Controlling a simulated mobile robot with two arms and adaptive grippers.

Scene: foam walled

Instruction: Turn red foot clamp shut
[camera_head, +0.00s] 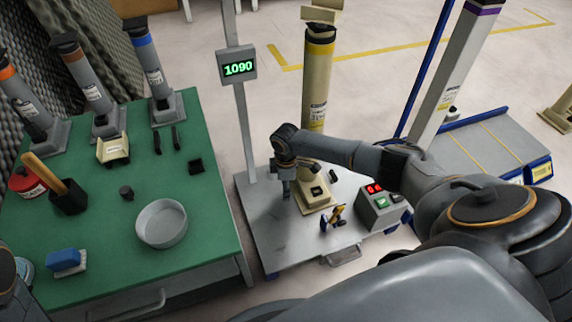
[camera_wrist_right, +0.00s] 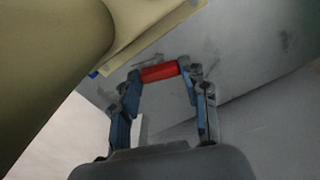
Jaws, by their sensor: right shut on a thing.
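The red foot clamp handle (camera_wrist_right: 159,72) shows in the right wrist view, beside the edge of a pale yellow foot plate (camera_wrist_right: 165,22). My right gripper (camera_wrist_right: 160,75) is shut on this handle, one finger at each end. In the head view my right gripper (camera_head: 289,190) points down at the left side of the yellow column's foot (camera_head: 318,196), and the red handle is hidden there. The upright yellow column (camera_head: 317,80) stands on that foot, partly behind my right arm. My left gripper is not in view.
A grey platform (camera_head: 262,215) carries the column, a small yellow-and-blue item (camera_head: 333,216) and a control box (camera_head: 382,207). A post with a "1090" display (camera_head: 238,67) stands close behind. Left is a green table (camera_head: 120,235) with grey columns and a round dish (camera_head: 161,223).

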